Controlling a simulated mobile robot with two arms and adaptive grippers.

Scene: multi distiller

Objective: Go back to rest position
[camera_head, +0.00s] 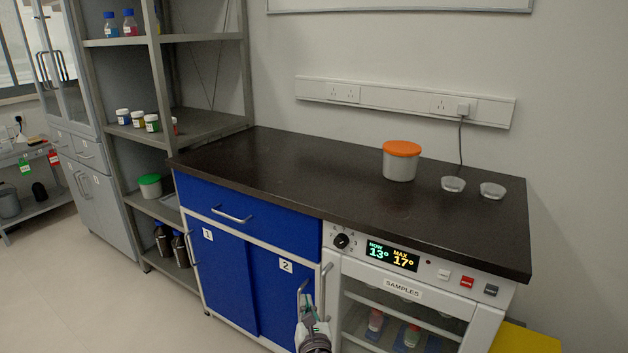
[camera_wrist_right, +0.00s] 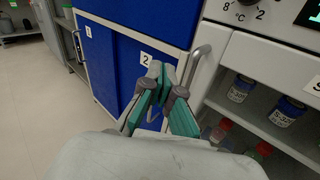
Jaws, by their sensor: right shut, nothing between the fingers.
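My right gripper (camera_head: 306,297) is low at the bottom of the head view, in front of the blue cupboard door marked 2 (camera_head: 285,300). In the right wrist view its green-padded fingers (camera_wrist_right: 164,78) are together with nothing between them. A metal handle (camera_wrist_right: 196,62) stands just to the right of the fingertips in that view, apart from them as far as I can tell. My left gripper is in neither view.
The samples cabinet (camera_head: 400,291) with bottles inside is right of my gripper. The dark counter (camera_head: 290,165) holds an orange-lidded tub (camera_head: 400,165) and two small glass dishes (camera_head: 453,184). A grey shelf rack (camera_head: 190,125) stands left. The floor (camera_head: 90,290) at front left is clear.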

